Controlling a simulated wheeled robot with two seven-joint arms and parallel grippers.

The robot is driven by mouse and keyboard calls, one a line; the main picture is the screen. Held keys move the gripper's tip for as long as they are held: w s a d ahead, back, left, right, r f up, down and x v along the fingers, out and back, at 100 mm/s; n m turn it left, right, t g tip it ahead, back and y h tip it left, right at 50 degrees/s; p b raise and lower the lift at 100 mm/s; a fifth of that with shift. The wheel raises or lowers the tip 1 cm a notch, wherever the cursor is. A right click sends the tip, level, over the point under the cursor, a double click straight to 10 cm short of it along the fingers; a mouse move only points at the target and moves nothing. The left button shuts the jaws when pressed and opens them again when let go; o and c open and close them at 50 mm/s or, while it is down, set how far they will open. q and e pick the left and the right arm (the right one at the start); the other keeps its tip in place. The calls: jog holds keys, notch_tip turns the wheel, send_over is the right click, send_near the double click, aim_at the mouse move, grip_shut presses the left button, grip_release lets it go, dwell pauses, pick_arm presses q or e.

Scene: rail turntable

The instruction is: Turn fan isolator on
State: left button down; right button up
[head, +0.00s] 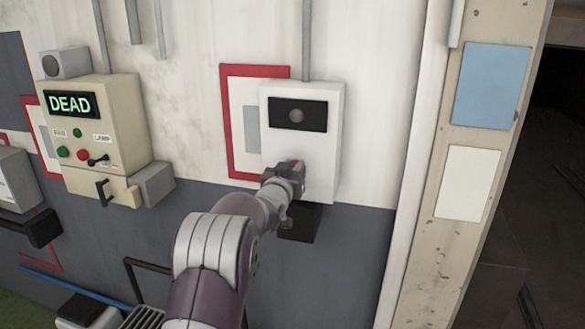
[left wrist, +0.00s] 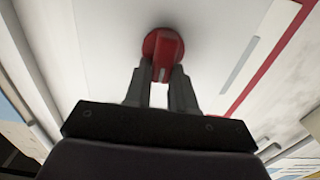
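The isolator is a white box (head: 322,150) on the wall in the head view, with a dark panel and a round dull lamp at its top. Its red rotary handle (left wrist: 163,48) sits on the white face in the left wrist view, with a pale mark at its near end. My left gripper (left wrist: 161,72) has one finger on each side of the handle's bar, close against it, and looks shut on it. In the head view my left gripper (head: 293,178) covers most of the handle. My right gripper is out of view.
A beige control box (head: 128,130) with a green "DEAD" display, buttons and levers is on the wall to the left. A red-framed panel (head: 226,110) is behind the isolator's left edge. A black block (head: 300,223) is below it. A pillar (head: 490,130) stands at right.

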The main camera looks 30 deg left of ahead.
pick_arm(q)
jog(key=shift+s, duration=0.1)
jog(key=shift+w+d+f+m+b, duration=0.1)
jog(key=shift+d+f+m+b, duration=0.25)
jog(key=shift+m+b, duration=2.65)
jog(key=shift+w+d+f+m+b, duration=0.1)
jog(key=shift+d+f+m+b, duration=0.25)
jog(key=shift+m+b, duration=2.7)
jog(key=shift+w+d+f+m+b, duration=0.1)
jog(key=shift+d+f+m+b, duration=0.25)
jog(key=shift+m+b, duration=2.65)
jog(key=shift+a, duration=0.1)
jog(key=c, duration=1)
grip_release()
jog(key=shift+s, duration=0.1)
